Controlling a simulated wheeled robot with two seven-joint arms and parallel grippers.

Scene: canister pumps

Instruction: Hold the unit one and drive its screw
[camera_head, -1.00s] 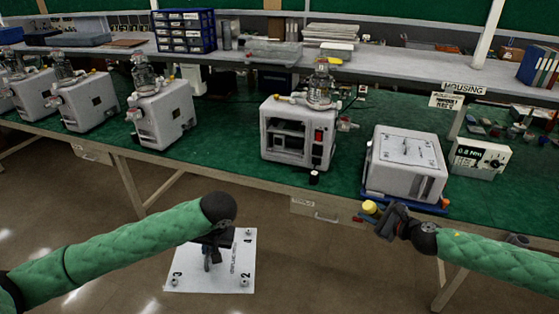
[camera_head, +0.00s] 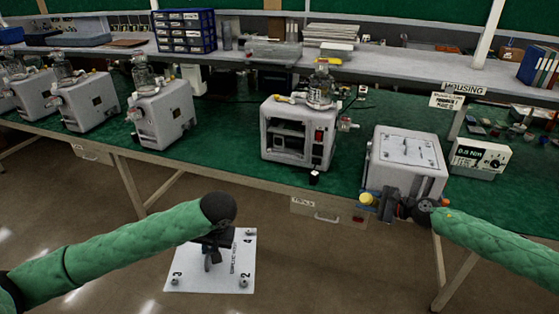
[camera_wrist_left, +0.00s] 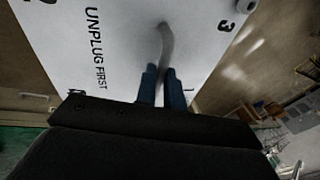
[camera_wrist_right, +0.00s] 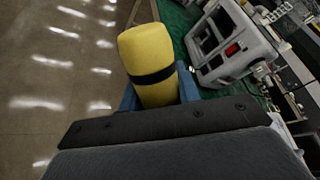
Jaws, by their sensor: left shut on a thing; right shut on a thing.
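My left gripper (camera_head: 212,246) is shut on the grey curved handle of a white panel (camera_head: 238,270), held in front of the bench. The panel has numbered corner fasteners and reads "UNPLUG FIRST" in the left wrist view (camera_wrist_left: 80,50). My right gripper (camera_head: 388,204) is shut on a yellow driver with a black band (camera_wrist_right: 150,65), near the bench's front edge. Its tip is hidden. A white unit (camera_head: 405,175) on the right stands just behind that gripper, its plated face up. A white pump unit (camera_head: 298,135) with an open front stands mid-bench. I cannot tell which is unit one.
Several similar pumps with glass jars, one here (camera_head: 163,112), stand on the left of the green bench (camera_head: 225,150). A torque meter (camera_head: 480,157) stands at the right. A small black-and-white item (camera_head: 314,178) sits at the front edge. The floor is clear.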

